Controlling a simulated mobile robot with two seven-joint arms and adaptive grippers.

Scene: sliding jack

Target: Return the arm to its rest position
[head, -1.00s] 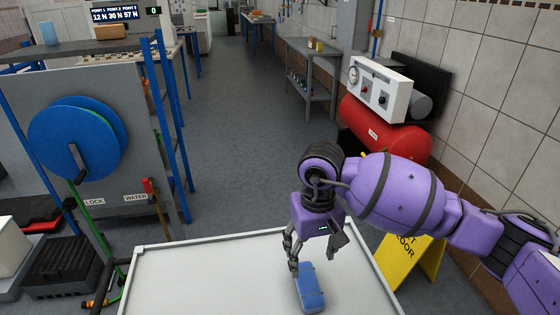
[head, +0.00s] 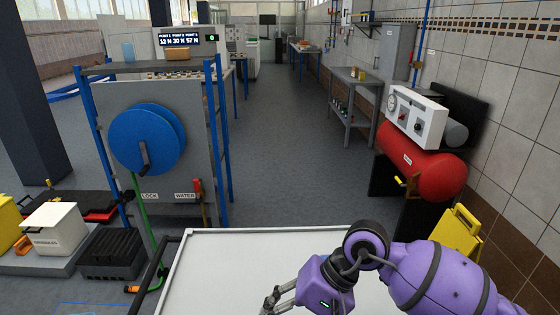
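My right arm, purple with black joints, comes in from the lower right. Its gripper (head: 275,300) points down and to the left over the white tabletop (head: 230,260). The fingers are partly cut off by the bottom edge of the picture, so I cannot tell whether they are open or shut, or whether they hold anything. My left arm and gripper are not in view.
A red air compressor (head: 430,172) stands by the right wall, with a yellow floor sign (head: 460,228) near it. A blue hose reel (head: 148,138) is on a grey panel at the left. The aisle floor (head: 285,160) is clear.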

